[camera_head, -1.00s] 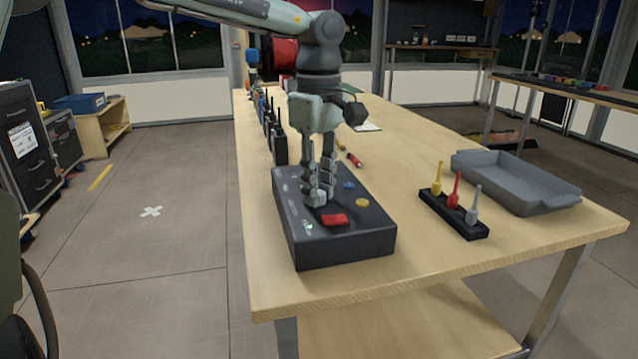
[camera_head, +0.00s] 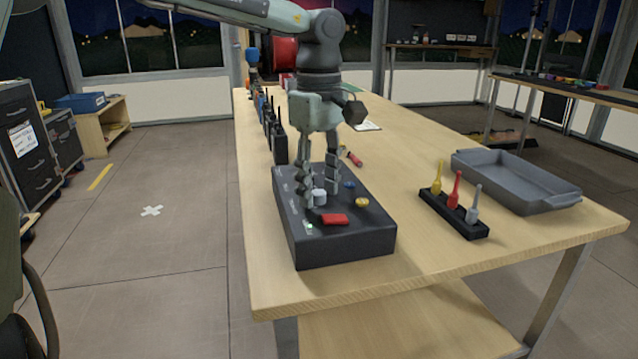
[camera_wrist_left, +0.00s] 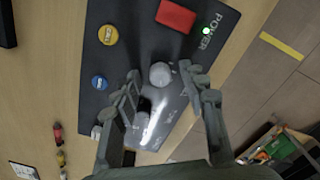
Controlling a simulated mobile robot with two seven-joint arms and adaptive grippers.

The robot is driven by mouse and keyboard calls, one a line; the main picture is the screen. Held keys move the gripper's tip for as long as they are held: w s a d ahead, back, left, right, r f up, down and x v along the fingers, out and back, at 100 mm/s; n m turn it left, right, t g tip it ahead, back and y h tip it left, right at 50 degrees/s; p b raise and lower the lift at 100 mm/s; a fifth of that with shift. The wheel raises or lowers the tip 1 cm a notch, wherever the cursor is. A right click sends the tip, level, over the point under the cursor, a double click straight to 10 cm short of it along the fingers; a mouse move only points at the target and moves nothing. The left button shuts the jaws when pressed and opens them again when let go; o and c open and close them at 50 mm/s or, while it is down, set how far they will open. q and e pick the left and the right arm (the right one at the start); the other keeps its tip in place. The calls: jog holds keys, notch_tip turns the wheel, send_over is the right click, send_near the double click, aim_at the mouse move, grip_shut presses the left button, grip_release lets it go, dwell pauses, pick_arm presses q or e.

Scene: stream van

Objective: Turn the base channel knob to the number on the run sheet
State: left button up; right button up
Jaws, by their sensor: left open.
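The base unit (camera_head: 350,243) is a dark box on the near end of the wooden table. A pale round knob (camera_head: 319,197) stands on its top. In the left wrist view the same knob (camera_wrist_left: 160,75) lies between the spread fingers. My left gripper (camera_head: 322,190) points down over the box, open, one finger on each side of the knob; I cannot tell if either touches it. The knob's pointer and numbers cannot be read. A white sheet (camera_head: 367,126) lies farther back on the table, too small to read. My right gripper is not in view.
The box also has a red button (camera_head: 334,219), a yellow button (camera_head: 362,202), a blue button (camera_head: 349,184) and a green light. A black rack (camera_head: 453,214) with yellow, red and grey pieces and a grey tray (camera_head: 515,182) stand to the right. Several black radios (camera_head: 279,145) line the left edge.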

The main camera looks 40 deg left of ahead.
aim_at(319, 192)
pick_arm(q)
notch_tip(319, 192, up, 12)
dwell(0.4)
jog(key=shift+f, duration=0.1)
dwell(0.4)
